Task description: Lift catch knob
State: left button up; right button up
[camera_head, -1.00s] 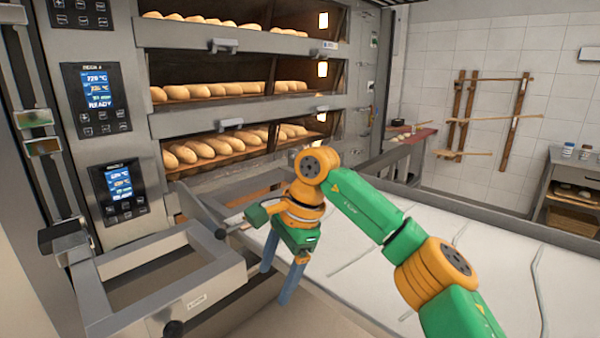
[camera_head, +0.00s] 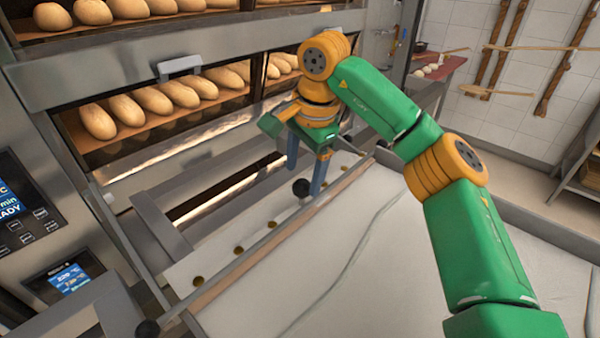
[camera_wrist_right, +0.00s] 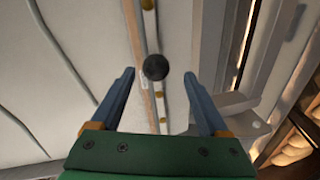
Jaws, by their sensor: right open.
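A round black knob (camera_head: 300,187) stands at the edge strip between the oven front and the white loader belt (camera_head: 290,270). It also shows in the right wrist view (camera_wrist_right: 155,67), between the fingertips of my right gripper (camera_wrist_right: 159,73), near their tips. My right gripper (camera_head: 306,178) points down there, open and empty, its blue fingers apart. I cannot tell how far the knob lies below the tips. A second black knob (camera_head: 147,330) sits at the lower left of the head view. My left gripper is out of view.
The deck oven (camera_head: 200,90) with rows of loaves (camera_head: 180,93) stands behind and left of my right gripper. A metal frame (camera_head: 150,225) lies left of it, along the oven front. The belt surface on the right is bare. A red-topped side table (camera_head: 440,75) stands at the back.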

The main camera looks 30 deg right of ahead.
aim_at(303, 181)
jog(key=f, duration=0.1)
jog(key=s+f, duration=0.1)
jog(key=shift+a+f, duration=0.3)
jog(key=shift+w+d+f, duration=0.25)
jog(key=shift+w+f, duration=0.25)
jog(key=shift+f, duration=0.3)
jog(key=shift+w+f, duration=0.1)
jog(key=shift+w, duration=0.1)
jog(key=shift+s+a, duration=0.1)
jog(key=shift+s, duration=0.05)
jog(key=c, duration=0.7)
grip_shut()
jog(key=shift+r, duration=0.2)
